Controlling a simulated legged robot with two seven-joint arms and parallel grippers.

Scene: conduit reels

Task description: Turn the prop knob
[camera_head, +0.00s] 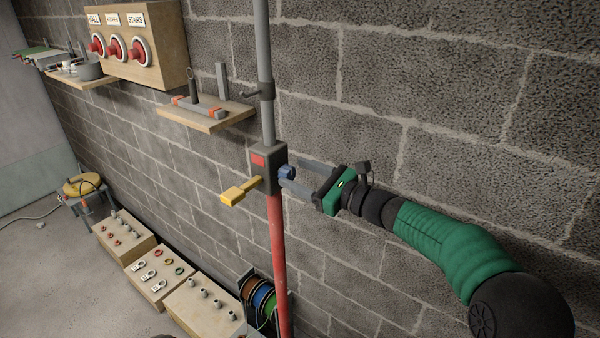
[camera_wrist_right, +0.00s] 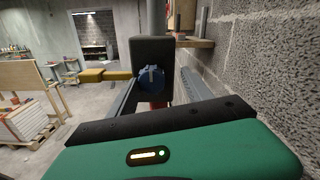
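The prop knob (camera_head: 287,172) is a small blue knob on the right side of a dark grey box (camera_head: 268,168), which sits where the grey upper pole meets the red lower pole. A yellow lever (camera_head: 240,191) sticks out of the box on the other side. My right gripper (camera_head: 292,174) comes in from the right, open, its grey fingers on either side of the knob. In the right wrist view the blue knob (camera_wrist_right: 151,79) lies between the spread fingers, with a gap on the right; contact on the left cannot be told. My left gripper is not in view.
The block wall runs close behind the pole (camera_head: 265,70). A wooden shelf (camera_head: 207,121) with tools juts out left of it, below a box of red buttons (camera_head: 137,45). Wooden crates (camera_head: 204,305) and cable reels (camera_head: 263,295) stand low down. Floor at left is open.

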